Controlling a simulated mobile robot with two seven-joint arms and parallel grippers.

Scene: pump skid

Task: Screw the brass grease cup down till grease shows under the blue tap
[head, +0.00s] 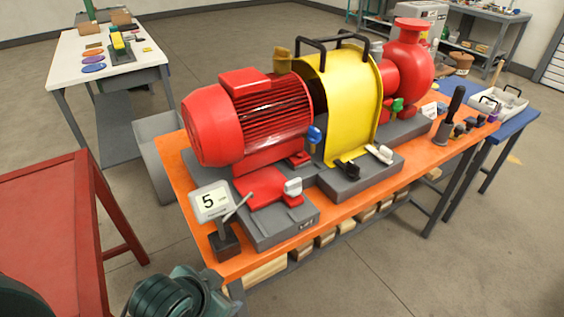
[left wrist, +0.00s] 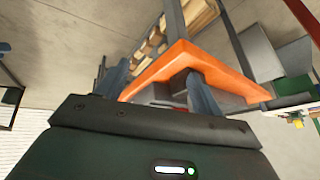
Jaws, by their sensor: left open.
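A brass-coloured cup-like part (head: 282,60) stands at the top between the red motor (head: 250,118) and the yellow guard (head: 345,100); I take it for the grease cup. The blue tap (head: 314,134) is lower, at the motor's right end. Any grease under it is too small to tell. My left arm comes in at the bottom edge of the head view, low in front of the orange bench. In the left wrist view my left gripper (left wrist: 158,88) has its two fingers apart, with nothing seen between them but the bench beyond. My right gripper is not in view.
The orange bench (head: 180,165) carries the skid, a sign marked 5 (head: 211,201), a red pump (head: 408,65) and white, black and green handles. A red table (head: 45,220) stands at left, a white table (head: 72,45) behind. Floor in front of the bench is clear.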

